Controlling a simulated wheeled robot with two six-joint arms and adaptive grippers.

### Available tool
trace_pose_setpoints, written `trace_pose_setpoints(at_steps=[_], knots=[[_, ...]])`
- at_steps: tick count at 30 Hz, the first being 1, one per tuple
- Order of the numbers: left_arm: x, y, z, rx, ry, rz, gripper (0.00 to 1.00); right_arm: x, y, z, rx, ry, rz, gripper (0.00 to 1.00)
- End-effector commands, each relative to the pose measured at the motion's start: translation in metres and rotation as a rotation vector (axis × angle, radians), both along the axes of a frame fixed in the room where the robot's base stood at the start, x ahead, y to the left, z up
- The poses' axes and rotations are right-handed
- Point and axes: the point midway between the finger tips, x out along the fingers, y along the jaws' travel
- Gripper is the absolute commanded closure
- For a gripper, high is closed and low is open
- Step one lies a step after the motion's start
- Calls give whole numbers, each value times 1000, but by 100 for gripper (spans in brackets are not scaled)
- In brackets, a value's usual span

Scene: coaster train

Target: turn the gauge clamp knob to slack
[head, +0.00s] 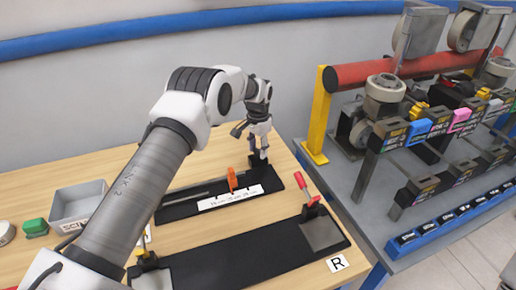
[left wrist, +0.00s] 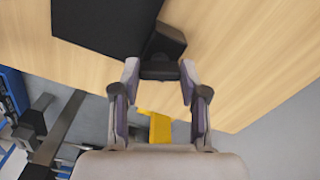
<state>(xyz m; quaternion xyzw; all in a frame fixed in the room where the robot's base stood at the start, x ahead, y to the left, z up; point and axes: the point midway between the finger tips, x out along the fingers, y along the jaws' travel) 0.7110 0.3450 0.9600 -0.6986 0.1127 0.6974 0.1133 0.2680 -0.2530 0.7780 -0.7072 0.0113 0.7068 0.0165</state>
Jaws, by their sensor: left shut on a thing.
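The gauge is a black base (head: 274,180) with a white scale strip (head: 228,198) and an orange pointer (head: 232,179), at the back of the wooden table. The black clamp knob (head: 258,156) stands at its far right end. My left gripper (head: 261,138) reaches down onto the knob from above. In the left wrist view the fingertips (left wrist: 159,72) sit on both sides of the black knob part (left wrist: 158,71), shut on it. A black block (left wrist: 164,43) shows just beyond. Any slack or tight marking is not visible. My right gripper is out of view.
In front lies a black fixture (head: 235,256) with a red-handled clamp (head: 302,184). A grey bin (head: 77,203) and a green object (head: 35,227) are at left. A yellow post (head: 319,115) and a grey bench with racks stand right. A card marked R (head: 337,263) lies near the edge.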

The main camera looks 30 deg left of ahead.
Motion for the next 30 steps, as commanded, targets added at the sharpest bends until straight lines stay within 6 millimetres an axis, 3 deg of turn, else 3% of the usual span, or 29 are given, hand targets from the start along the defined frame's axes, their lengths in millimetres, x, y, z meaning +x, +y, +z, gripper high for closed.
trace_pose_setpoints(at_steps=[18, 30], knots=[[-3, -1, -4, 0, 9, 576, 91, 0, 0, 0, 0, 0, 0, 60], [-3, -1, -4, 1, 10, 830, 91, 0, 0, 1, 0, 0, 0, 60]])
